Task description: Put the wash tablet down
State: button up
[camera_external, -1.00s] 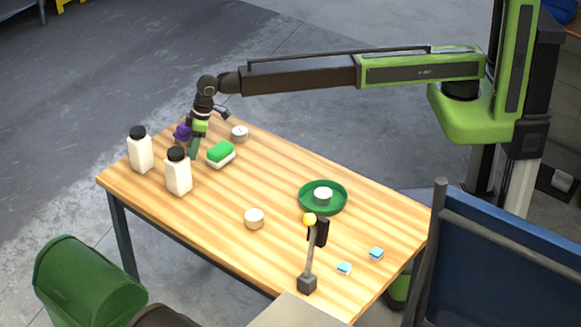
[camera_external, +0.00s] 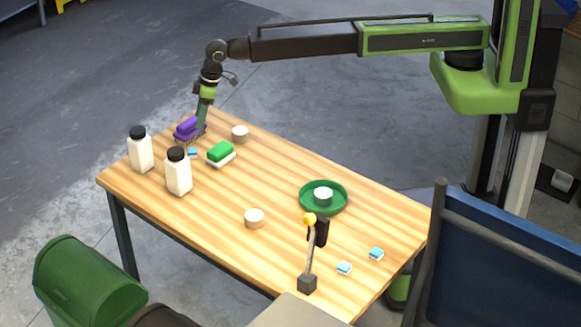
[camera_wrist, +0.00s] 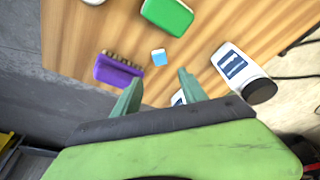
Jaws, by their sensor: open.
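A small blue and white wash tablet (camera_external: 193,152) lies on the wooden table, between the purple brush and the green and white sponge. It also shows in the wrist view (camera_wrist: 159,57), ahead of the fingertips and apart from them. My gripper (camera_external: 200,127) is open and empty, raised above the table's far left end near the brush. Its two green fingers (camera_wrist: 160,80) stand apart in the wrist view. Two more blue and white tablets, one nearer the front (camera_external: 344,268) and one to its right (camera_external: 376,253), lie at the table's right end.
A purple brush (camera_external: 188,127), a green sponge (camera_external: 221,152) and two white bottles with black caps (camera_external: 141,150) (camera_external: 178,172) stand close around the tablet. A green dish (camera_external: 345,207) holds a white tin. The table's middle (camera_external: 270,180) is mostly clear.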

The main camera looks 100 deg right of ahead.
jog(key=s+d+g, duration=0.1)
jog(key=s+d, duration=0.2)
jog(key=s, duration=1.5)
jog(key=s+d+f+g, duration=0.1)
jog(key=s+d, duration=0.3)
jog(key=s, duration=1.4)
jog(key=shift+s+g, duration=0.3)
jog(key=shift+g, duration=0.3)
jog(key=shift+o, duration=0.5)
